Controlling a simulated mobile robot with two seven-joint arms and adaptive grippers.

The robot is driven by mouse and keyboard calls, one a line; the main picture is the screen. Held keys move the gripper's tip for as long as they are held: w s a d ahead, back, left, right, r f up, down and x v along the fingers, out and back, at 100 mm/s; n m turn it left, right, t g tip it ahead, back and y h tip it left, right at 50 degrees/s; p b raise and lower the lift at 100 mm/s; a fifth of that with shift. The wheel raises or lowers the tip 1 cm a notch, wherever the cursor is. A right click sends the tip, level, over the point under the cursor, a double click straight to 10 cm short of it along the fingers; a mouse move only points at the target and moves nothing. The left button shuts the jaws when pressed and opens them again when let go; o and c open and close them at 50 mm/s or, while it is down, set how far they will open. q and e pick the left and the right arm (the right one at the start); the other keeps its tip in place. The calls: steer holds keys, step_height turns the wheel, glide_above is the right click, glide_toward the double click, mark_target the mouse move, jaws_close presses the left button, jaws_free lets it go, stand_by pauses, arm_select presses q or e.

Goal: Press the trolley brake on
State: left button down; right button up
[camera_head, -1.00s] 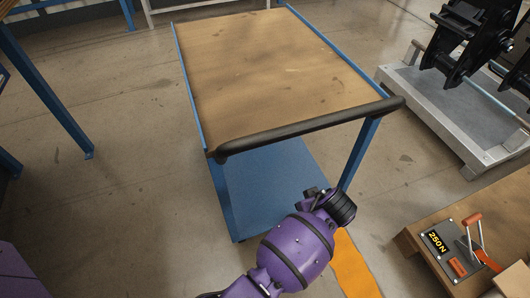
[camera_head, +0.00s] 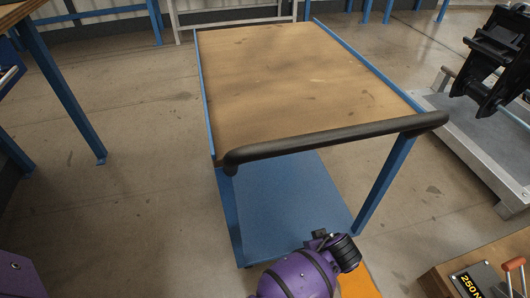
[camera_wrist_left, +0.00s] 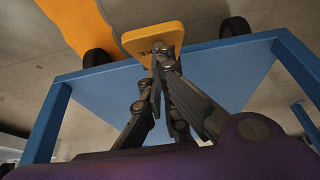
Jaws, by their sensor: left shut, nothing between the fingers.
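The trolley has a wooden top (camera_head: 300,85), a black push handle (camera_head: 340,140) and a blue lower shelf (camera_head: 290,205). In the left wrist view the blue shelf (camera_wrist_left: 100,92) shows with a yellow pedal (camera_wrist_left: 152,40) at its edge, bearing dark lettering only partly readable. My left gripper (camera_wrist_left: 160,55) is shut and empty, its fingertips at the pedal's near edge; I cannot tell whether they touch. In the head view only my purple left wrist shows, low by the trolley's handle end; fingers and pedal are hidden. My right gripper is not in view.
Two dark wheels (camera_wrist_left: 97,58) (camera_wrist_left: 234,27) flank the pedal. An orange strip (camera_head: 357,284) lies on the floor near my wrist. A wooden bench with a "250 N" lever unit (camera_head: 480,282) stands bottom right. A metal-framed platform (camera_head: 480,140) is at right. Floor left of the trolley is clear.

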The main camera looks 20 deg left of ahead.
arm_select(q)
steer(key=shift+w+d+r, duration=0.15)
steer(key=shift+d+r, duration=0.05)
steer(key=shift+d, duration=0.05)
